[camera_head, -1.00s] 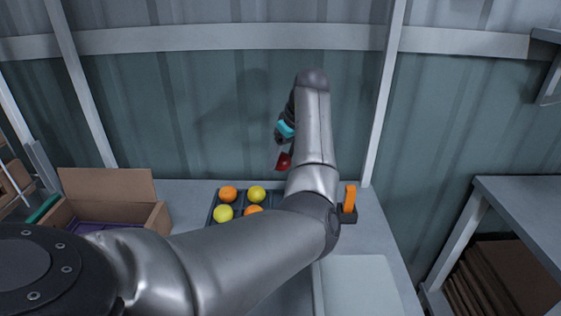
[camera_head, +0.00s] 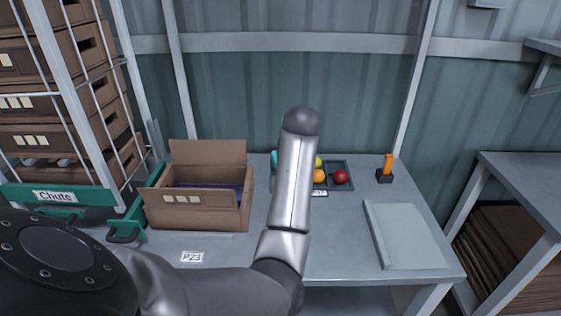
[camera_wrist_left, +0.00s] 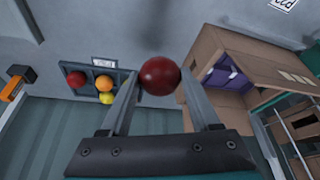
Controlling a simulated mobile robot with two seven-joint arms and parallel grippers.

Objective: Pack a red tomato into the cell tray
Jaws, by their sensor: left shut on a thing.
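My left gripper (camera_wrist_left: 160,80) is shut on a red tomato (camera_wrist_left: 160,74), seen between its two fingers in the wrist view. In the head view my forearm hides the held tomato and most of this gripper. The dark cell tray (camera_head: 341,165) lies on the bench, partly behind my arm. It shows a red tomato (camera_head: 340,177), an orange one (camera_head: 319,176) and a yellow one (camera_head: 319,162) in its cells. In the wrist view the tray (camera_wrist_left: 121,79) is left of the held tomato, apart from it. My right gripper is not in view.
An open cardboard box (camera_head: 194,216) with a purple inside stands left of my arm. An orange item on a dark base (camera_head: 386,168) stands right of the tray. A pale flat panel (camera_head: 405,235) lies at the right.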

